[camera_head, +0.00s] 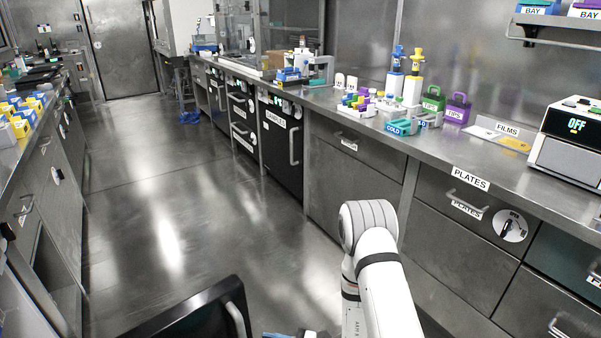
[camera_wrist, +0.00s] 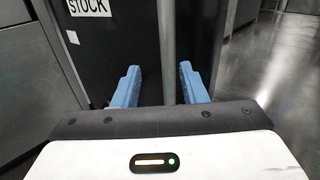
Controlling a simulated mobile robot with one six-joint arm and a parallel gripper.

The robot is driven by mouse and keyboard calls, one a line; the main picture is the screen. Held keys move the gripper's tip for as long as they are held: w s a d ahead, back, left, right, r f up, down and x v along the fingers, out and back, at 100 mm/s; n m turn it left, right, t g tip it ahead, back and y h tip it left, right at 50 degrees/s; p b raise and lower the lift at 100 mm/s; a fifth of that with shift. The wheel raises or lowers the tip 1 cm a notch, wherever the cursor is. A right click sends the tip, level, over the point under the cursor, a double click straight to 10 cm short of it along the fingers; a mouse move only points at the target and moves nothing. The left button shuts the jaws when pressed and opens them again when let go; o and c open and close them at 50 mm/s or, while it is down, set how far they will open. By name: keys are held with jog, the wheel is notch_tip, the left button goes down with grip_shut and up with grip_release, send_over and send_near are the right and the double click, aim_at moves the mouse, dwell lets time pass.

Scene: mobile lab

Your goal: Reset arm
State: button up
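My gripper (camera_wrist: 159,84) shows in the wrist view with its two blue fingers spread apart and nothing between them. Behind the fingers are a dark cabinet front (camera_wrist: 115,40) with a STOCK label and a grey vertical bar (camera_wrist: 168,45). I cannot tell how far the bar is from the fingers. In the head view my white arm rises at the bottom centre and bends over. The gripper's fingertips cannot be made out there; only a bit of blue shows at the bottom edge.
A long steel bench (camera_head: 440,150) runs along the right, with bottles, racks, TIPS boxes and a device reading OFF (camera_head: 570,140). Drawers and handles line its front. Another bench stands at the left. A dark panel with a handle (camera_head: 195,315) is close at the bottom. The aisle floor (camera_head: 160,210) is clear.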

jog(key=s+d+r+n+g+h+p, duration=0.1)
jog(key=s+r+n+g+h+p, duration=0.2)
jog(key=r, duration=0.6)
jog(key=s+d+r+n+g+p, duration=0.1)
jog(key=s+r+n+g+p, duration=0.25)
jog(key=r, duration=0.55)
jog(key=s+d+r+n+g+h+p, duration=0.1)
jog(key=d+r+n+g+h+p, duration=0.2)
jog(key=r+n, duration=0.45)
jog(key=s+d+r+n+t+h+p, duration=0.1)
jog(key=d+r+n+t+h+p, duration=0.1)
jog(key=r, duration=0.7)
jog(key=s+d+r+n+t+h+p, duration=0.1)
jog(key=d+r+n+t+h+p, duration=0.1)
jog(key=d+r+h+p, duration=0.4)
jog(key=d+r+n+t+h+p, duration=0.2)
jog(key=d+r+p, duration=0.4)
jog(key=d+r, duration=0.4)
jog(key=r+t+h, duration=0.1)
jog(key=t, duration=0.1)
jog(key=shift+s+d+r+t+h+p, duration=0.35)
jog(key=shift+s+r+h, duration=0.05)
